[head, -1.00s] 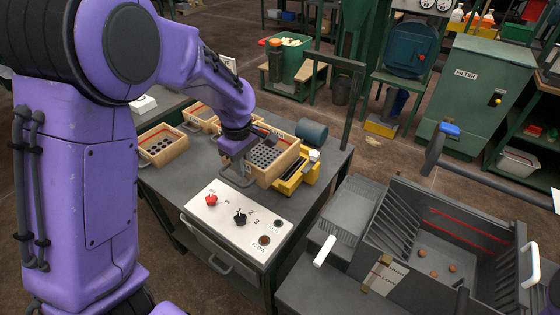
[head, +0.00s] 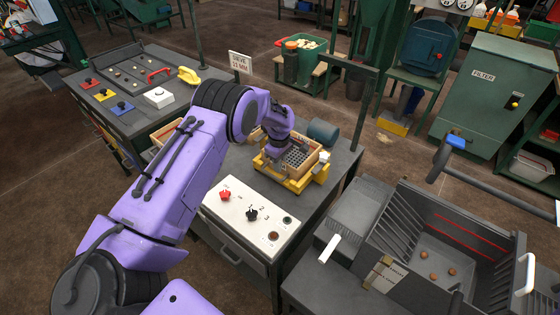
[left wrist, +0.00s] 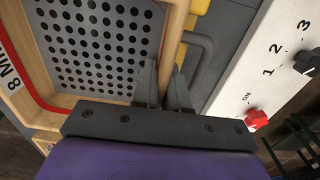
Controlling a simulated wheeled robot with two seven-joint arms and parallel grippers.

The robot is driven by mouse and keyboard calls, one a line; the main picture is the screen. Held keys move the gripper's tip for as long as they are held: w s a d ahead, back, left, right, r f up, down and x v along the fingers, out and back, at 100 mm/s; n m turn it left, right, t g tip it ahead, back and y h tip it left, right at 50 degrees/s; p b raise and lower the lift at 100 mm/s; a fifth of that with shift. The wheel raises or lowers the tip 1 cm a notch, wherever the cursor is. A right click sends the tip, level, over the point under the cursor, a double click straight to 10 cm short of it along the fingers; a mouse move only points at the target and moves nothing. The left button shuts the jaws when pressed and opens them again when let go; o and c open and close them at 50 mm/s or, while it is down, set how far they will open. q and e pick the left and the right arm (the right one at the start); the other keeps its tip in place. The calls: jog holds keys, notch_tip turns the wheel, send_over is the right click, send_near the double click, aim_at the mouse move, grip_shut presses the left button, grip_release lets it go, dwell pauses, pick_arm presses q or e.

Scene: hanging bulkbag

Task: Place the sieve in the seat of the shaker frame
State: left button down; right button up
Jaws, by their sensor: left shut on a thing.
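The sieve is a wooden box with a perforated grey plate (head: 296,155). The yellow shaker frame (head: 297,185) shows below and around the sieve's near and right sides. The sieve is over the frame; I cannot tell if it rests fully down in the seat. My right gripper is not in view.
A white control panel (head: 247,215) with red and black knobs lies in front of the frame. A dark cylinder (head: 323,132) stands behind it. Another wooden box (head: 163,133) is partly hidden behind my left arm. A grey bin (head: 430,255) stands at right.

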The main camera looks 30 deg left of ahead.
pick_arm(q)
jog(key=shift+f+b, duration=0.2)
jog(key=shift+b, duration=0.1)
jog(key=c, duration=1.2)
grip_release()
jog(key=shift+o, duration=0.2)
jog(key=shift+r, duration=0.15)
jog(key=shift+w+r, duration=0.1)
jog(key=shift+r, duration=0.2)
notch_tip(320, 180, up, 11)
jog(key=b, duration=0.3)
jog(key=shift+f, duration=0.1)
jog(key=shift+r, duration=0.3)
